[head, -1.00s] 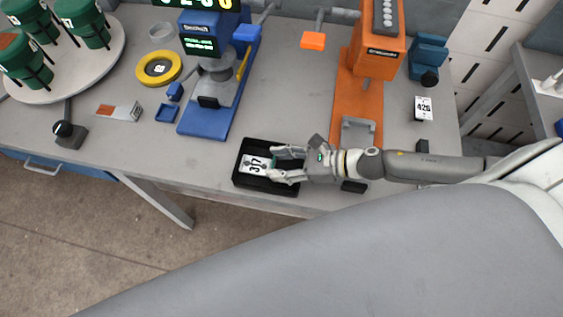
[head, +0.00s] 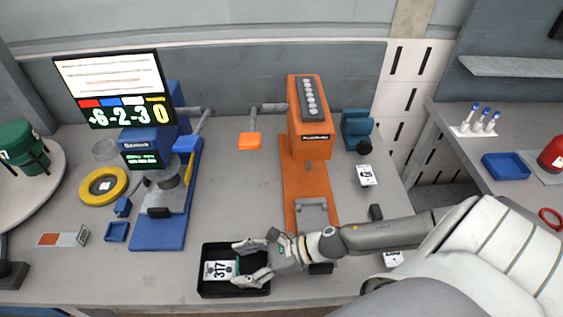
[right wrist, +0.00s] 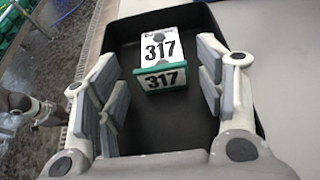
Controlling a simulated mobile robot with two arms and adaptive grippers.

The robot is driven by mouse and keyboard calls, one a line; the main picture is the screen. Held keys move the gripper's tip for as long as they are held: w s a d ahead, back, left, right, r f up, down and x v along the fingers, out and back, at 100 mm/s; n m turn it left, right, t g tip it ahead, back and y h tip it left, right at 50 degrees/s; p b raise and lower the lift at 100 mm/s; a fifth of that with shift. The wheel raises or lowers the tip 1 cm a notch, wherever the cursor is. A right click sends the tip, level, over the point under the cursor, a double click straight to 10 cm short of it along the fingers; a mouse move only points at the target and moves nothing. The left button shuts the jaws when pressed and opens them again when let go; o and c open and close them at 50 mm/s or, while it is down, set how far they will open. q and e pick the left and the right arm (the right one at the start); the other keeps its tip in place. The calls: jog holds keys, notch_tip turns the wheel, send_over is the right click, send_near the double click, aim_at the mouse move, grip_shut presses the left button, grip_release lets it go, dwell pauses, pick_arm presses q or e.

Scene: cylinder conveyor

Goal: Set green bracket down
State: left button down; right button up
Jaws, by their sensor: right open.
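The green bracket (head: 220,271) carries white labels marked 317 and lies inside the black tray (head: 207,291) at the front edge of the table. In the right wrist view the bracket (right wrist: 161,79) shows a white top and a green front edge, resting towards the far part of the tray floor. My right gripper (head: 249,261) reaches into the tray from the right. Its fingers (right wrist: 163,92) are spread wide on either side, with a gap between them and the bracket. My left gripper is out of view.
A blue machine (head: 160,225) with a screen stands behind the tray to the left. An orange press (head: 309,140) stands behind to the right. A yellow ring (head: 85,196) lies at the left.

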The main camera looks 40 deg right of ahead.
jog(key=b+v, duration=0.1)
jog(key=v, duration=0.2)
jog(key=shift+d+b, duration=0.15)
jog(key=shift+b, duration=0.15)
jog(key=v, duration=0.3)
jog(key=shift+s+d+r+b, duration=0.1)
jog(key=shift+r+b, duration=0.1)
jog(key=shift+b, duration=0.1)
jog(key=shift+v, duration=1.25)
jog(key=shift+p+v, duration=0.35)
jog(key=shift+v, duration=1.1)
jog(key=shift+r, duration=0.15)
